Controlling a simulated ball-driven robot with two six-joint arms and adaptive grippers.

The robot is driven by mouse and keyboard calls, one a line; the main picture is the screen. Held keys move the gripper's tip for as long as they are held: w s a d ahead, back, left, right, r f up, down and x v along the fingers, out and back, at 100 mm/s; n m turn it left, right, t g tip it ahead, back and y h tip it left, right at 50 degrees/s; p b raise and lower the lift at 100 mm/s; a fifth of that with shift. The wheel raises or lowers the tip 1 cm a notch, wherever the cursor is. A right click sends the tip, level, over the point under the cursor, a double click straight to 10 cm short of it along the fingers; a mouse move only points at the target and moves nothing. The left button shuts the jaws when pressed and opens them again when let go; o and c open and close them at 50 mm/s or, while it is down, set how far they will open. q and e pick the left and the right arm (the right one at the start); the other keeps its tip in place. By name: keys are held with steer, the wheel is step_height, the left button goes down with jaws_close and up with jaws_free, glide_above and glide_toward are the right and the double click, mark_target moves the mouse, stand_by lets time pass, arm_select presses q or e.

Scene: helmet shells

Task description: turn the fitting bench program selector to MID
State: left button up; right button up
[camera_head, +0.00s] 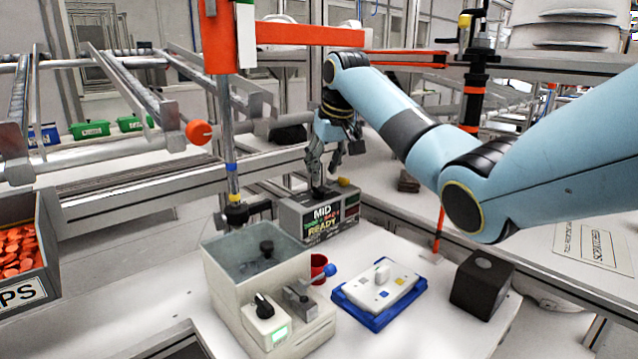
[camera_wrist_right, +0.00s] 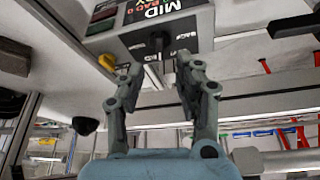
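The fitting bench program box (camera_head: 290,218) is a grey unit on the bench, and its dark display (camera_head: 325,220) reads "MID" with "READY" below. Its dark selector knob (camera_head: 318,190) stands on the top, partly hidden by my fingers. My right gripper (camera_head: 323,175) reaches down to the knob from above. In the right wrist view, the box (camera_wrist_right: 200,20) fills the top and the black knob (camera_wrist_right: 154,72) shows between the fingertips of my right gripper (camera_wrist_right: 156,82). The fingers are apart, with visible gaps beside the knob. My left gripper is out of view.
A grey fixture with a clear-topped box (camera_head: 225,275) and a black dial (camera_head: 264,305) stands in front. A blue tray (camera_head: 375,322) with a white plate and a dark block (camera_head: 482,285) are to the right. An orange arm (camera_head: 310,35) overhangs the back.

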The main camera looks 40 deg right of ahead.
mark_target(318, 189)
steer(key=x, duration=0.6)
jaws_close()
